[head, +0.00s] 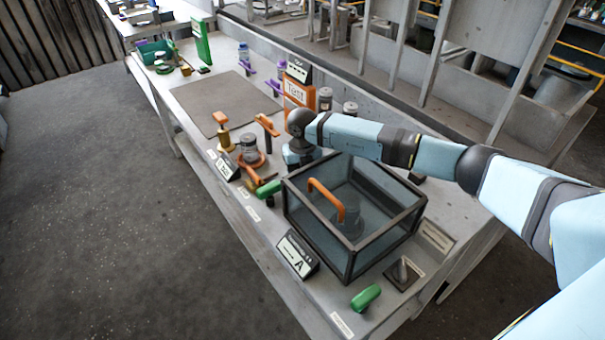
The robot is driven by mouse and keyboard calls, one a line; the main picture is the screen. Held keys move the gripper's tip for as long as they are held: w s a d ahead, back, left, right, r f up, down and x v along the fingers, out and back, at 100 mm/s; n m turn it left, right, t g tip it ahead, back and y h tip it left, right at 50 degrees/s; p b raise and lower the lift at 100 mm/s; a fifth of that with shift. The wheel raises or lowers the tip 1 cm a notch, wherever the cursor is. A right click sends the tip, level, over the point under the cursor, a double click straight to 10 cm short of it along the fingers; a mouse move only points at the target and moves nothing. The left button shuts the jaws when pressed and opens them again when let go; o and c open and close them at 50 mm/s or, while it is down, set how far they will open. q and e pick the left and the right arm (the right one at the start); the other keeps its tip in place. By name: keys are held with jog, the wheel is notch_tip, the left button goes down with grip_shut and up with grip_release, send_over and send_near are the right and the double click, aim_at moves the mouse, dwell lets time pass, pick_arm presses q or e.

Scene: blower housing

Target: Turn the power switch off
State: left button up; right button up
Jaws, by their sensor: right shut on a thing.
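A small grey upright lever (403,270) on a dark square plate stands at the near right end of the bench. It looks like a switch, but its label is too small to read. My right gripper (297,160) points down at the bench behind the glass box, well away from this lever. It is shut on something. Its fingertips and the held thing are too small and hidden to make out. An orange box marked Test (297,90) stands just behind my right wrist. My left gripper is not in view.
A dark-framed glass box (350,259) with an orange handle stands beside my right arm. Green handles (366,297), a sign marked A (297,254) and orange-handled parts (268,125) stand along the bench. A grey mat (215,100) farther back is clear.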

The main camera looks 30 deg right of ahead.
jog(key=n+b, duration=0.1)
jog(key=n, duration=0.4)
jog(key=shift+n+b, duration=0.65)
jog(key=shift+n, duration=0.85)
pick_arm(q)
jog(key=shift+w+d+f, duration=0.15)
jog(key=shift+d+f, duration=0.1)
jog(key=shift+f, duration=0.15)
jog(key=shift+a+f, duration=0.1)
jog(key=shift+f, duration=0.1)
pick_arm(e)
jog(key=shift+n, duration=0.3)
jog(key=o, duration=0.9)
notch_tip(320, 180, up, 14)
